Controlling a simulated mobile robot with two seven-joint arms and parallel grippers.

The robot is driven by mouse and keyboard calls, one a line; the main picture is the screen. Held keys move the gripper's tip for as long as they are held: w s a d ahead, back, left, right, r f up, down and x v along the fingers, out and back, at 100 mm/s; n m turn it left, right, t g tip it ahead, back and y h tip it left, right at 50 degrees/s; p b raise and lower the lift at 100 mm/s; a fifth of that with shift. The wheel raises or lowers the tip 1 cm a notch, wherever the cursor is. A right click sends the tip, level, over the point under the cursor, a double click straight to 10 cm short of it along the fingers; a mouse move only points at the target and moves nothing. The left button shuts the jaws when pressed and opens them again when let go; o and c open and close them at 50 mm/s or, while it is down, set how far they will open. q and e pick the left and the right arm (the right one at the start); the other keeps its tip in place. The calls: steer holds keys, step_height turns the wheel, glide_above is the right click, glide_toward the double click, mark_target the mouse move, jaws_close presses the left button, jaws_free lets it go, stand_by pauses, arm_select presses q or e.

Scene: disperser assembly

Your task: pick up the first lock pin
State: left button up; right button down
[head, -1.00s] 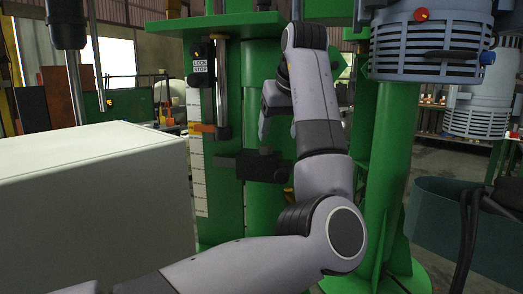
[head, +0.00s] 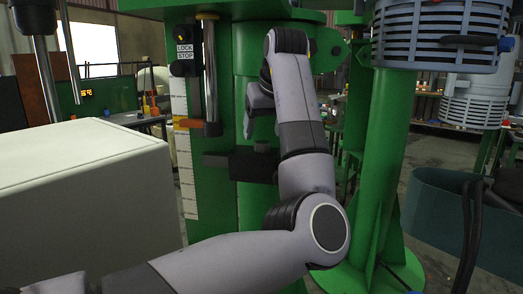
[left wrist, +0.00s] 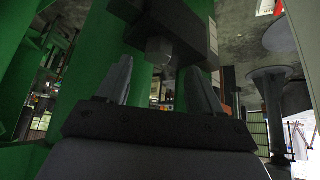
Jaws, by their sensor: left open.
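A small grey pin head (head: 261,146) sticks up from the top of a dark block on the green column in the head view; it seems to be the lock pin. In the left wrist view the pin head (left wrist: 160,50) shows as a grey faceted end against the dark block (left wrist: 180,22). My left gripper (head: 248,132) is just above the block in the head view. Its two fingers (left wrist: 158,68) are apart and empty in the left wrist view, pointing at the pin head, with no clear contact. My right gripper is out of view.
The green column (head: 222,200) carries a white scale strip (head: 189,190) and a LOCK/STOP label (head: 185,52). A large pale box (head: 85,215) stands at the left. A second green post (head: 378,160) and a dark tub (head: 440,215) stand at the right.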

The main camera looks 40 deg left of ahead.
mark_target(262, 142)
arm_select(q)
steer(key=shift+d+x, duration=0.1)
steer(key=shift+x, duration=0.85)
steer(key=shift+d+x, duration=0.15)
steer(key=shift+x, duration=0.85)
steer(key=shift+f, duration=0.1)
jaws_close()
